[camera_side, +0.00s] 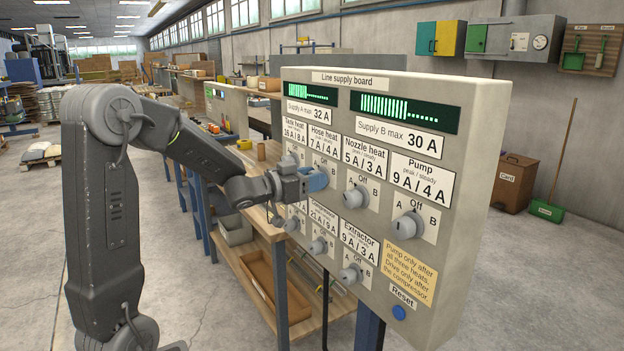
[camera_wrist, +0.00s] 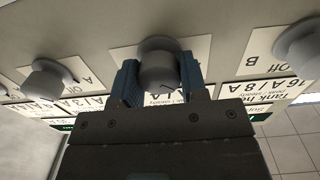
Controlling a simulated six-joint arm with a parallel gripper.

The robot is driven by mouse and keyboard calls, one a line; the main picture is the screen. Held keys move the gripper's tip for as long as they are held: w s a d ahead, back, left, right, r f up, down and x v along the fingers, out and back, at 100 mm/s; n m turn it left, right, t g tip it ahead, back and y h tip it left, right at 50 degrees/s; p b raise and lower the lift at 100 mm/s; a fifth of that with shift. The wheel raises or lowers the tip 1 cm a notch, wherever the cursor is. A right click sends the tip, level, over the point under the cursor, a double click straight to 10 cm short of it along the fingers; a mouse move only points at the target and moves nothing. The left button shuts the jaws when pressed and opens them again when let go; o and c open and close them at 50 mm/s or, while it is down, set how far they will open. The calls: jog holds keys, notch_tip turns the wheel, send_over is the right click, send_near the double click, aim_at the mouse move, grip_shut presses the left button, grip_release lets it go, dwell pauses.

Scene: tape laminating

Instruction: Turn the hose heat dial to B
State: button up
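The hose heat dial (camera_wrist: 158,70) is a grey round knob on the line supply board (camera_side: 470,130). Its label reads 7 A / 4 A in the side view. My gripper (camera_side: 318,181) is at this dial and covers it there. In the wrist view my gripper (camera_wrist: 158,82) has one blue finger on each side of the knob, both seeming to touch it. A thin dark mark on the knob slants to the lower right in that upside-down view. The dial's letters are mostly hidden, so I cannot tell its setting.
Close around are the nozzle heat dial (camera_side: 356,197), the pump dial (camera_side: 407,226), the extractor dial (camera_side: 351,274) and a blue reset button (camera_side: 399,313). Two lit bar displays, supply A (camera_side: 310,92) and supply B (camera_side: 403,108), top the board.

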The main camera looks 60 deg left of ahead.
jog(key=c, duration=0.4)
jog(key=shift+m, duration=0.4)
jog(key=m, duration=0.2)
jog(key=shift+m, duration=0.4)
jog(key=m, duration=0.4)
jog(key=shift+m, duration=0.3)
jog(key=m, duration=0.4)
jog(key=shift+d, duration=0.1)
jog(key=m, duration=0.5)
jog(key=shift+f, duration=0.1)
jog(key=shift+m, duration=0.3)
